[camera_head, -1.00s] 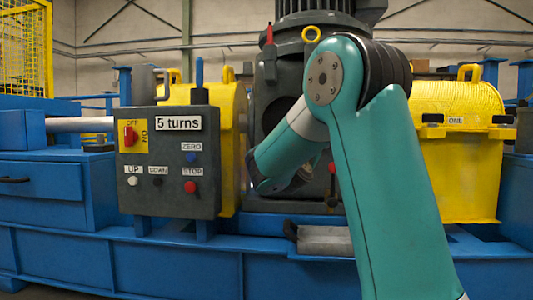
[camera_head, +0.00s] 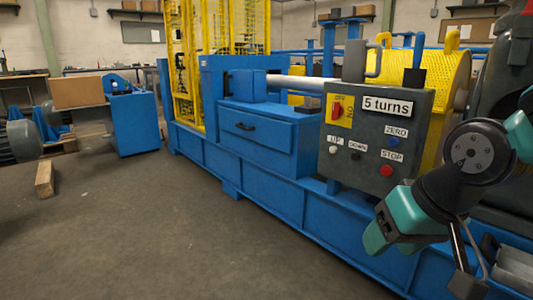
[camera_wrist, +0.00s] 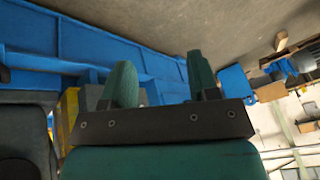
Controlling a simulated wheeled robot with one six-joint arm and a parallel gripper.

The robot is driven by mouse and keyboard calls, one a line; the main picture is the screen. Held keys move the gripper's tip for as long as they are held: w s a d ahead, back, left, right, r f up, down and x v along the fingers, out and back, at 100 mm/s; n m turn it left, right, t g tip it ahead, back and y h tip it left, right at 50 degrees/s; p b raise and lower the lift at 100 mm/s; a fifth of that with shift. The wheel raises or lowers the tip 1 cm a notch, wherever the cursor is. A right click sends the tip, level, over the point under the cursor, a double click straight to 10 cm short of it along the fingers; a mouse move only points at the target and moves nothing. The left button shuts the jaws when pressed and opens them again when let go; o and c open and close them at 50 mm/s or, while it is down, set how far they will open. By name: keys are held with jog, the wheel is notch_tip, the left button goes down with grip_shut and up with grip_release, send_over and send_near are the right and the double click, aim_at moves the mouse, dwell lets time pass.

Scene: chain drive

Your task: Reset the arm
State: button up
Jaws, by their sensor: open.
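My gripper (camera_head: 390,243) is at the lower right of the head view, in front of the blue machine base and below the control box (camera_head: 372,137). In the wrist view its two teal fingers (camera_wrist: 162,78) stand apart with nothing between them. My gripper is open and empty. My arm is folded at the right edge of the head view, partly out of the picture.
The blue machine base (camera_head: 270,197) runs diagonally across the head view, with yellow guards (camera_head: 187,70) on it. A blue stand (camera_head: 133,123) and a wooden block (camera_head: 44,178) are at left. Open floor (camera_head: 170,235) fills the lower left.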

jog(key=s+a+r+n+g+y+p, duration=0.1)
jog(key=s+a+r+n+g+p, duration=0.15)
jog(key=s, duration=0.35)
jog(key=s+a+r+n+g+y+p, duration=0.1)
jog(key=s+a+r+n+g, duration=0.1)
jog(key=s+a+r+n, duration=0.3)
notch_tip(320, 180, up, 34)
jog(key=d+m+p, duration=0.1)
jog(key=d+p, duration=0.1)
jog(key=p, duration=3.4)
jog(key=shift+f, duration=0.2)
jog(key=shift+m, duration=0.25)
